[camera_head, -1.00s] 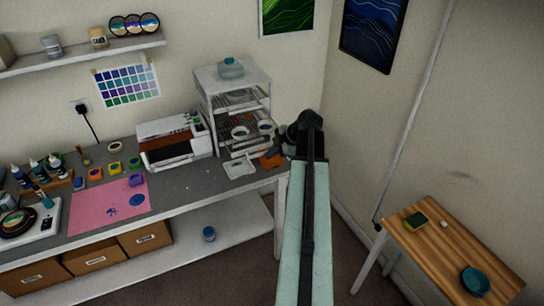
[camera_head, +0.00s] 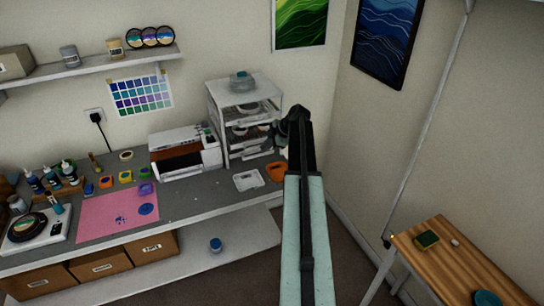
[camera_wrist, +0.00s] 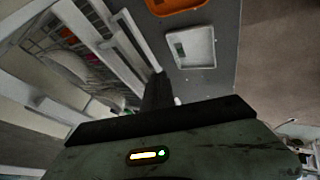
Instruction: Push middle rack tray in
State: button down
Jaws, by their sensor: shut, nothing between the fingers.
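The white drying rack (camera_head: 212,90) stands at the right end of the bench against the wall. Its wire trays are stacked inside, and the middle tray (camera_head: 247,130) carries dark, round pieces. I cannot tell exactly how far it sits in. My gripper (camera_head: 284,136) is at the rack's front right side, close to the tray level, partly hidden by my arm. In the wrist view the dark fingers (camera_wrist: 158,92) are together, beside the rack's white edge. Whether they touch a tray is not clear.
A white dish (camera_head: 247,180) and an orange mould (camera_head: 276,172) lie on the bench before the rack. A printer-like machine (camera_head: 185,152) stands left of it. A clear container (camera_head: 241,82) sits on top. A wooden table (camera_head: 450,262) is at the right.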

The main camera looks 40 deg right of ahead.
aim_at(258, 141)
jog(key=w, duration=0.1)
jog(key=w+d, duration=0.1)
jog(key=w, duration=0.1)
jog(key=w+d, duration=0.1)
jog(key=w, duration=0.1)
jog(key=shift+w+d, duration=0.1)
jog(key=shift+w, duration=0.1)
jog(key=shift+w+r, duration=0.1)
jog(key=shift+r, duration=0.05)
